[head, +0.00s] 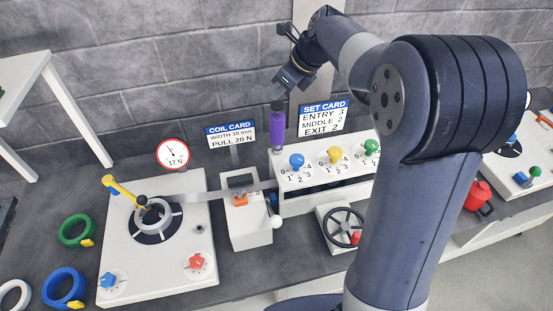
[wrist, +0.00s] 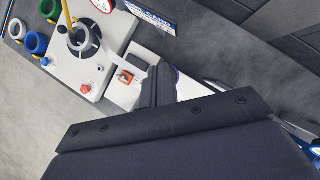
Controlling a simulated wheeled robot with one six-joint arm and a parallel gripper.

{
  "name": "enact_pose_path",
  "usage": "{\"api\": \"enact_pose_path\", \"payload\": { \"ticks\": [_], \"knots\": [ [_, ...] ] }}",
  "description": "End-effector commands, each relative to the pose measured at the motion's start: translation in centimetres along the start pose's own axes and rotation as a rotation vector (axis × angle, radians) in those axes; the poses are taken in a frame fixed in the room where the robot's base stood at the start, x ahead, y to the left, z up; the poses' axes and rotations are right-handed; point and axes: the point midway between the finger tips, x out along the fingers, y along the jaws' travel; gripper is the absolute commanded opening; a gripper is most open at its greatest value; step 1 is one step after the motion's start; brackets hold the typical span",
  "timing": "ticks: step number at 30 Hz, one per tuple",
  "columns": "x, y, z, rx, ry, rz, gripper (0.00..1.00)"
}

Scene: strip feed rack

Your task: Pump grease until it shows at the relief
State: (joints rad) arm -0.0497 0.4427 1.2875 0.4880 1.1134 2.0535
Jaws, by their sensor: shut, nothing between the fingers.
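A purple cylinder with a dark top (head: 277,128) stands upright at the left end of the white roller unit (head: 325,178); I take it to be the grease pump, but no label shows this. My gripper (head: 281,84) is shut and empty, just above the dark top. Whether it touches the top I cannot tell. In the wrist view the dark fingers (wrist: 158,86) show beside the white unit, and my own wrist housing hides much of the scene. I cannot make out a relief opening or any grease.
A strip runs from the coil plate (head: 205,230) through a white block (head: 249,225) with an orange part. Blue (head: 296,161), yellow (head: 335,155) and green (head: 371,147) knobs top the roller unit. A handwheel (head: 343,228) stands in front. Two cards and a gauge (head: 173,154) stand behind.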

Motion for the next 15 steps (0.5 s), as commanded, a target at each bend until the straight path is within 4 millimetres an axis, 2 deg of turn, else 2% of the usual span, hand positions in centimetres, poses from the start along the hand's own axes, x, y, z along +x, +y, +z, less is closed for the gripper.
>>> {"api": "enact_pose_path", "payload": {
  "ticks": [6, 15],
  "knots": [
    [0.91, 0.0, -0.56, 0.0, 0.0, 0.0, 0.0],
    [0.94, -0.01, -0.58, 0.0, 0.0, 0.0, 0.0]
  ]
}}
